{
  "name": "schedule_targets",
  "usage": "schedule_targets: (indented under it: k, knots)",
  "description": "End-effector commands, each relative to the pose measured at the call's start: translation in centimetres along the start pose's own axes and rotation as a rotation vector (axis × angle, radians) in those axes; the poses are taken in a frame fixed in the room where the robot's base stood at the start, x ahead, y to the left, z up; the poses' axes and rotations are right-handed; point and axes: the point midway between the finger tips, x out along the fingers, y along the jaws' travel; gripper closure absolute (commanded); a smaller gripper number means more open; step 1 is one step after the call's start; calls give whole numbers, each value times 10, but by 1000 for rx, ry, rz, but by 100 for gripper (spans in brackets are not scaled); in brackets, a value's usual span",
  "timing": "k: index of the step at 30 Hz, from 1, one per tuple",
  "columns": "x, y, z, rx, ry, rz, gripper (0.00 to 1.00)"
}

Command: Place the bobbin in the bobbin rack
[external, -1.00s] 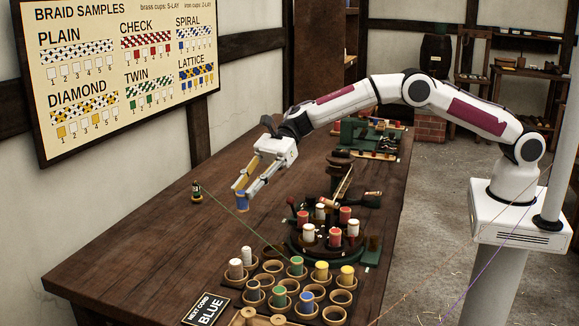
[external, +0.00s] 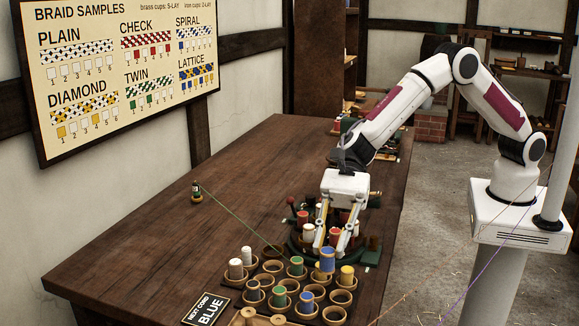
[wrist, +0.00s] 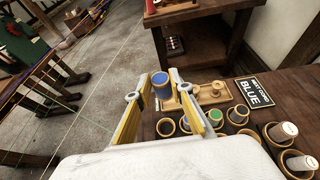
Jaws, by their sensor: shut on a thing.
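My gripper (external: 329,248) points down over the far right part of the bobbin rack (external: 272,266), a set of round wooden cups at the table's front. It is shut on a blue bobbin (external: 327,259), which also shows between the fingers in the wrist view (wrist: 160,79). The bobbin looks roughly upright in front of a cup at the rack's back right; I cannot tell whether it touches it. Some cups hold bobbins: white (external: 236,265), green (external: 296,264), yellow (external: 347,272) and another blue (external: 306,296). Others are empty, such as the right one (external: 341,297).
A round braiding stand (external: 303,217) with red and white bobbins stands right behind the rack, partly hidden by my gripper. A small bobbin with green thread (external: 196,193) stands at left, its thread crossing to the rack. A "BLUE" sign (external: 207,309) lies in front.

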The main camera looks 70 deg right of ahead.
Motion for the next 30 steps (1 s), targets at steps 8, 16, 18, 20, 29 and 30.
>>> schedule_targets:
  k: [8, 16, 18, 20, 29, 30]
  knots:
    - [-2, 21, -29, 9, 1, -15, 94]
    - [-3, 19, -38, 4, -2, -12, 94]
    - [-3, 19, -38, 3, -1, -9, 94]
    - [-3, 19, -38, 4, -1, -9, 94]
    - [-2, 19, -40, 5, -1, -9, 94]
    - [-1, 19, -42, 6, 0, -9, 94]
